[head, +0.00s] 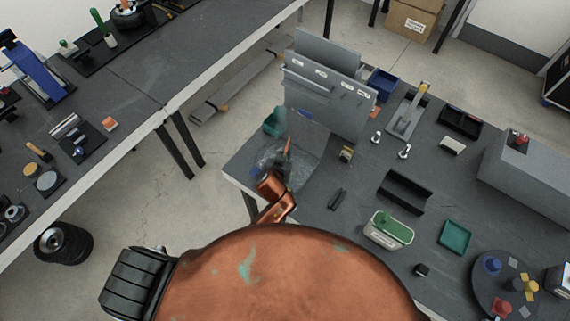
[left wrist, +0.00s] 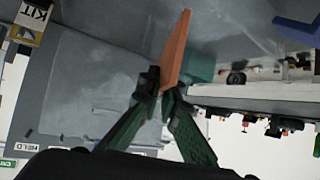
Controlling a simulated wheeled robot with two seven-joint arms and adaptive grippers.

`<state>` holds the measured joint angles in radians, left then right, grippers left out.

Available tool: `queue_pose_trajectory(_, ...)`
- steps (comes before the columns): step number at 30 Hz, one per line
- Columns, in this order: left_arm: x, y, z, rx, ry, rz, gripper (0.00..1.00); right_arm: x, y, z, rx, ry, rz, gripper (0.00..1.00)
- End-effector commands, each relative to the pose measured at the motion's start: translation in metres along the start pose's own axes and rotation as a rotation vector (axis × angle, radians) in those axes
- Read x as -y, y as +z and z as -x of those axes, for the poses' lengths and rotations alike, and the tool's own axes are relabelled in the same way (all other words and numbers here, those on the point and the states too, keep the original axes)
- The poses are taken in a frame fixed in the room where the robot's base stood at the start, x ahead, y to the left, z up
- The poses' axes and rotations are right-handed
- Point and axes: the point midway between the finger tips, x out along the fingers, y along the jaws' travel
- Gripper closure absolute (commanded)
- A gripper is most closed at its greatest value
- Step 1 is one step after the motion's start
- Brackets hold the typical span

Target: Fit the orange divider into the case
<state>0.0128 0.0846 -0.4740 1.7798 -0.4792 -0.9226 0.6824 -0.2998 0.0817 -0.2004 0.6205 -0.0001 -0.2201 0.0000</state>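The orange divider (left wrist: 177,45) is a thin flat plate, standing up from between my left gripper's dark green fingers (left wrist: 162,90) in the left wrist view. The fingers are closed on its lower end. In the head view a small orange strip of the divider (head: 288,146) shows beyond my copper-coloured arm, near the table's left edge. My left gripper (head: 279,163) is small and indistinct there. I cannot tell for sure which container is the case; a black open box (head: 405,191) lies on the table to the right, apart from the divider. My right gripper is not in view.
A grey rack (head: 325,95) with labels stands behind the left gripper. A teal bin (head: 272,123) is close to it. A white container with a green top (head: 388,229) and a green tray (head: 455,237) lie at the right.

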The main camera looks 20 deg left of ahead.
Motion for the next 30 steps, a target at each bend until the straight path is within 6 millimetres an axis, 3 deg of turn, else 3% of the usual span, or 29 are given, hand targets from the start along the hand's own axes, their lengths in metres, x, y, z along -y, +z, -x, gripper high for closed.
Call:
queue_pose_trajectory(3, 0.001, 0.018, -0.012, 0.002, -0.002, -0.004, 1.0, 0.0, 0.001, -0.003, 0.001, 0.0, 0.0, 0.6)
queue_pose_trajectory(16, 0.001, 0.054, -0.037, 0.001, -0.002, -0.002, 1.0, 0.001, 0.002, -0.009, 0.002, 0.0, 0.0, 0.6)
queue_pose_trajectory(28, 0.001, 0.059, -0.04, 0.0, -0.001, 0.001, 1.0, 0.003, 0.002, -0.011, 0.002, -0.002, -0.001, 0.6)
queue_pose_trajectory(30, 0.001, 0.059, -0.04, 0.0, -0.001, 0.001, 0.93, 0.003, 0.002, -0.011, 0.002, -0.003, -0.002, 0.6)
